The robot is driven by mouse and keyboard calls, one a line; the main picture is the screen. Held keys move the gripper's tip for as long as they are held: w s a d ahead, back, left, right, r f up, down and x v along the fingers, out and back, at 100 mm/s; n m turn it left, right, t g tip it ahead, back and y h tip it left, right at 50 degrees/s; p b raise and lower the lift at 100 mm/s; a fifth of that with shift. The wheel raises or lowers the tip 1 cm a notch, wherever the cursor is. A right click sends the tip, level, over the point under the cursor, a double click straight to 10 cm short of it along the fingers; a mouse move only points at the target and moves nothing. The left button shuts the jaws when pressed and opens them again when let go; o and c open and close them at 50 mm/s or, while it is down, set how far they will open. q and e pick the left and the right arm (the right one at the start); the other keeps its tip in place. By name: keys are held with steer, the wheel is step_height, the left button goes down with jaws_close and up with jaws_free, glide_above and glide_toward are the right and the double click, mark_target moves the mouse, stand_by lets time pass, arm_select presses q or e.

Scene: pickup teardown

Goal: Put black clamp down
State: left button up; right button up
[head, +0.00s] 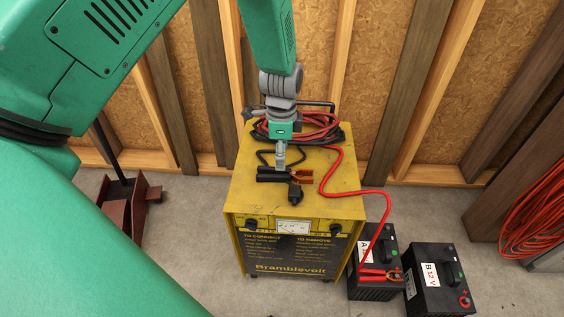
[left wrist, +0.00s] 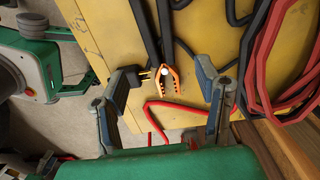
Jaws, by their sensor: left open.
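The black clamp (head: 272,175) with orange jaws lies on top of the yellow charger (head: 245,200). My left gripper (head: 281,163) is directly above it, pointing down. In the left wrist view, the two fingers of my left gripper (left wrist: 165,75) are spread wide apart, one on each side of the clamp's orange jaws (left wrist: 172,74). I see no finger closed on the clamp, and its black handles run up between the fingers. My right gripper is in neither view.
A black plug (head: 295,193) lies by the clamp, near one finger. Coiled red cable (head: 300,124) sits at the charger's back. A red cable runs to the red clamp (head: 380,275) on battery A (head: 372,290); battery B (head: 437,285) stands beside it. A wooden stud wall is behind.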

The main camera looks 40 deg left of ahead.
arm_select(q)
step_height(320, 180, up, 4)
steer(key=shift+d+r+p, duration=0.1)
steer(key=shift+r+p, duration=0.1)
steer(key=shift+p, duration=0.3)
steer(key=s+f+n, duration=0.1)
steer(key=s+f, duration=0.2)
steer(key=s, duration=0.1)
steer(key=s+f+n+p, duration=0.1)
steer(key=s+f+n, duration=0.1)
steer(key=s, duration=0.3)
steer(key=s+d+f+n+p, duration=0.1)
steer(key=s+f+n, duration=0.1)
steer(key=s+f, duration=0.2)
steer(key=shift+s+f+y, duration=0.15)
steer(key=shift+f+y, duration=0.25)
steer(key=s+d+n+p, duration=0.1)
steer(key=s+n, duration=0.2)
steer(key=s, duration=0.4)
steer(key=s+d+f+n, duration=0.1)
steer(key=s+d+n, duration=0.1)
steer(key=s, duration=0.5)
steer(key=shift+s+d+f+n+t+h+p, duration=0.2)
steer(key=shift+s+d+n+t+h+p, duration=0.1)
steer(key=shift+s+n+h+p, duration=0.15)
